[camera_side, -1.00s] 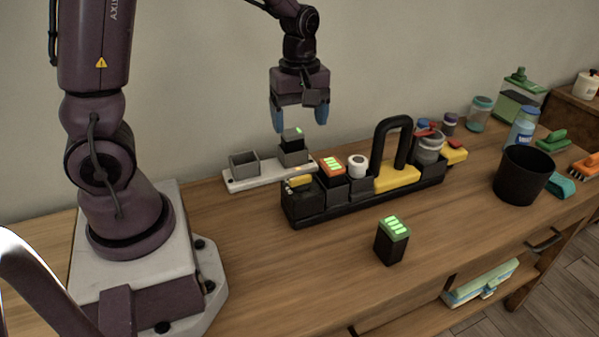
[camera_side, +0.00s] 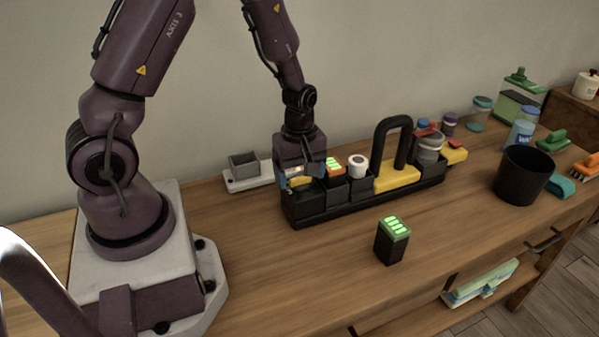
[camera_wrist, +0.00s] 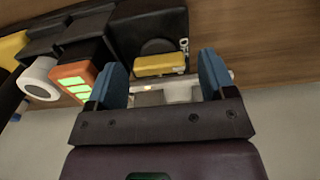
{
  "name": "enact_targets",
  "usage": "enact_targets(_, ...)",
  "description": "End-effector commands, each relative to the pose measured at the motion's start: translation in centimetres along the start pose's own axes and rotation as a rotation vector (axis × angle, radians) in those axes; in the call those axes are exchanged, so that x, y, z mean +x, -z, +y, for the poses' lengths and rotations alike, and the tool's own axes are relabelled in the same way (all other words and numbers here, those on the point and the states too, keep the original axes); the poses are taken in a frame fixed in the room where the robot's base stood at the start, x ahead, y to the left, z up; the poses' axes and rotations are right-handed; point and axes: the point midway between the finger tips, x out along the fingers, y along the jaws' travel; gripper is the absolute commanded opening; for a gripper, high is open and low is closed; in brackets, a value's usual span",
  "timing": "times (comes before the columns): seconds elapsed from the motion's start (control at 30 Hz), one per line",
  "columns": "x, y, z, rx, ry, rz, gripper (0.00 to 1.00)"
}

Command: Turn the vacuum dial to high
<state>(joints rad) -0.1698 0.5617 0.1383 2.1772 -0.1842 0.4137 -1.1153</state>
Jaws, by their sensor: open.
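No marked vacuum dial can be made out for sure. A black unit (camera_side: 303,206) stands at the left end of the black caddy (camera_side: 340,208). In the wrist view the unit (camera_wrist: 130,40) carries a yellow bar (camera_wrist: 160,64) and a dark round part (camera_wrist: 157,46); I cannot tell whether either is the dial. The yellow bar also shows in the side view (camera_side: 300,182), partly covered. My gripper (camera_side: 301,177) is low over the unit, pointing down. In the wrist view its blue fingers (camera_wrist: 161,66) are open on either side of the yellow bar, with nothing gripped.
An orange block with green bars (camera_side: 334,163) and a white round piece (camera_side: 357,160) sit close to the right. A tall black handle (camera_side: 380,143) rises beyond. A white charger base (camera_side: 250,182) lies behind. A green-topped battery (camera_side: 392,243) stands on the clear front table.

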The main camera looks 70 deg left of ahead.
Motion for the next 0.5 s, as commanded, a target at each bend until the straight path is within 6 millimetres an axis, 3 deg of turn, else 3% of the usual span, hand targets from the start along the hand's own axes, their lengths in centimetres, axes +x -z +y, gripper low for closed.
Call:
enact_targets(0.23, 0.08, 0.00, 0.03, 0.000, -0.001, 0.000, 0.77)
enact_targets(0.43, 0.06, 0.00, 0.02, 0.001, -0.001, 0.000, 0.33)
enact_targets(0.5, 0.06, 0.00, 0.02, 0.001, -0.001, 0.000, 0.27)
